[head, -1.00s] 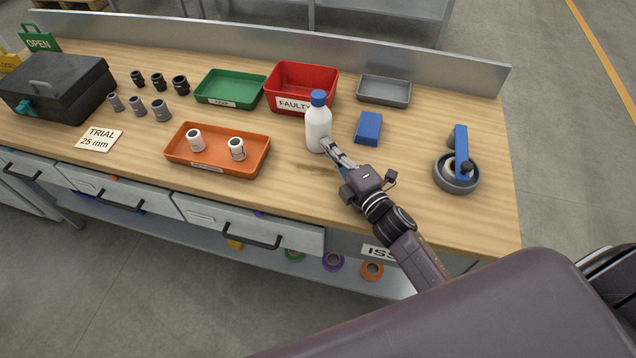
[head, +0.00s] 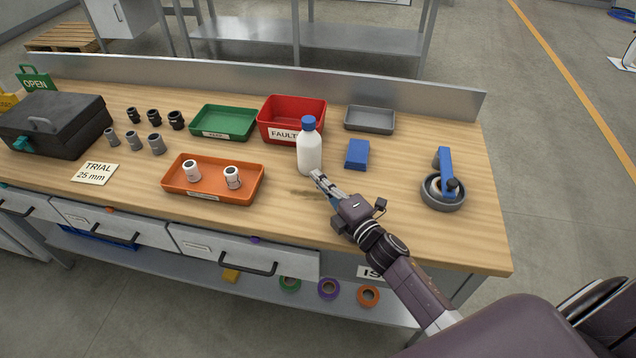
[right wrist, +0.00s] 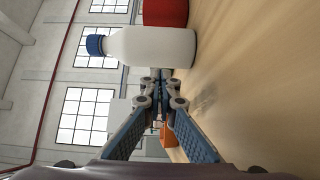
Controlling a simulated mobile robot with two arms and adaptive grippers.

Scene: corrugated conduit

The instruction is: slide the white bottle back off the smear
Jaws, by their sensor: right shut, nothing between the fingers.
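The white bottle (head: 309,152) with a blue cap stands upright on the wooden bench in front of the red bin. My right gripper (head: 316,177) is shut and empty, its fingertips close to the bottle's base on the near side. In the right wrist view the bottle (right wrist: 152,47) lies sideways in the picture just beyond the closed fingertips (right wrist: 160,76); whether they touch it I cannot tell. The dark smear (head: 300,192) shows on the wood in front of the bottle, partly hidden by my gripper. My left gripper is not in view.
The red FAULTY bin (head: 291,117) stands close behind the bottle. A blue block (head: 357,154) lies to its right, and an orange tray (head: 213,194) with two white fittings to its left.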

